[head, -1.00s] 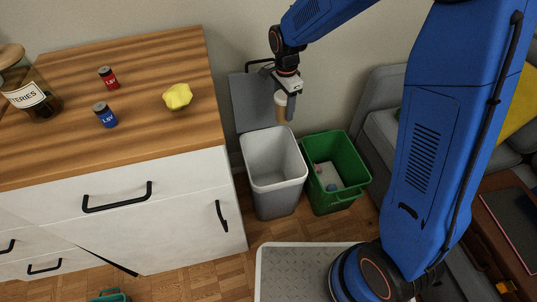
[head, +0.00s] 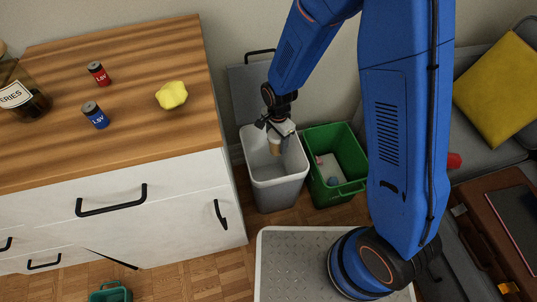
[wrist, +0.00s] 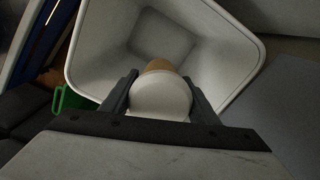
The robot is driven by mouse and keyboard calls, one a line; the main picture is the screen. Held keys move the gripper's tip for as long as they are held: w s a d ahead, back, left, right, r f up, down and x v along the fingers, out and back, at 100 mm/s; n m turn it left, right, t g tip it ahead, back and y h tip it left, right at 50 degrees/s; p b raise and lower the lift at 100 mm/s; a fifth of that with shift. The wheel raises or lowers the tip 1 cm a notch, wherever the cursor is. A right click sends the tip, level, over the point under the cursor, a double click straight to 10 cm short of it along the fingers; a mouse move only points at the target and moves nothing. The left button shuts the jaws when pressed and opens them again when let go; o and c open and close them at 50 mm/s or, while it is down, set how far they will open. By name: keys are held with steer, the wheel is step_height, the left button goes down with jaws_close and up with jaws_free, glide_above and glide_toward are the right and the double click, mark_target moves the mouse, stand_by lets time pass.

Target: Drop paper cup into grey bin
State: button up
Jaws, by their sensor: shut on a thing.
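The paper cup (wrist: 160,95) has a white top and a tan body, and it sits between the two fingers of my gripper (wrist: 160,98) in the wrist view. In the head view the cup (head: 274,147) hangs below my gripper (head: 277,138), over the mouth of the grey bin. My gripper is shut on the cup.
A green bin (head: 348,160) with a few small items in it stands close to the right of the grey bin.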

steer(key=shift+f, duration=0.85)
steer(key=o, duration=1.1)
steer(key=shift+c, duration=0.2)
steer(key=shift+r, duration=0.1)
step_height(320, 180, up, 17)
steer(key=shift+r, duration=0.15)
